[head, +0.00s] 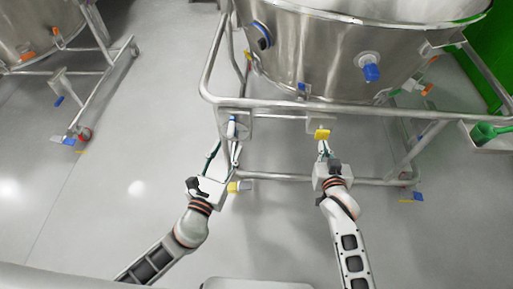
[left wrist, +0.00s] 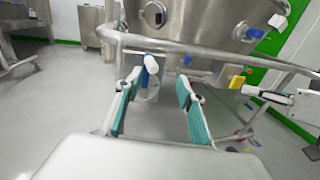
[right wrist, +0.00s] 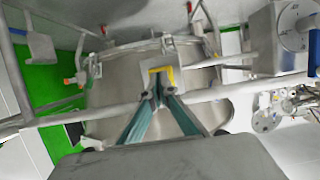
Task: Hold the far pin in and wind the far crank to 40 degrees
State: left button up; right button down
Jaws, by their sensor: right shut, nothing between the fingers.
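The crank (head: 231,128), with a blue handle, is on the frame's front rail below the vessel. In the left wrist view the blue-and-white handle (left wrist: 151,66) stands between the spread fingertips, in front of a round dial. My left gripper (head: 229,144) is open around or just short of it, not closed on it. A yellow part (head: 321,133), apparently the pin, is on the same rail to the right. In the right wrist view the yellow part (right wrist: 160,70) lies right at the fingertips. My right gripper (head: 324,148) is shut and empty there; I cannot tell whether it touches or presses it.
The steel vessel (head: 335,60) stands behind the tubular frame rail (head: 390,110). A second vessel on a frame (head: 30,30) is at the far left. A green scoop (head: 485,131) lies in a tray at the right. The floor at left is clear.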

aim_at(230, 131)
pick_arm(q)
jog(key=w, duration=0.8)
jog(key=shift+w, duration=0.1)
dwell(0.8)
pick_arm(e)
jog(key=shift+w, duration=0.1)
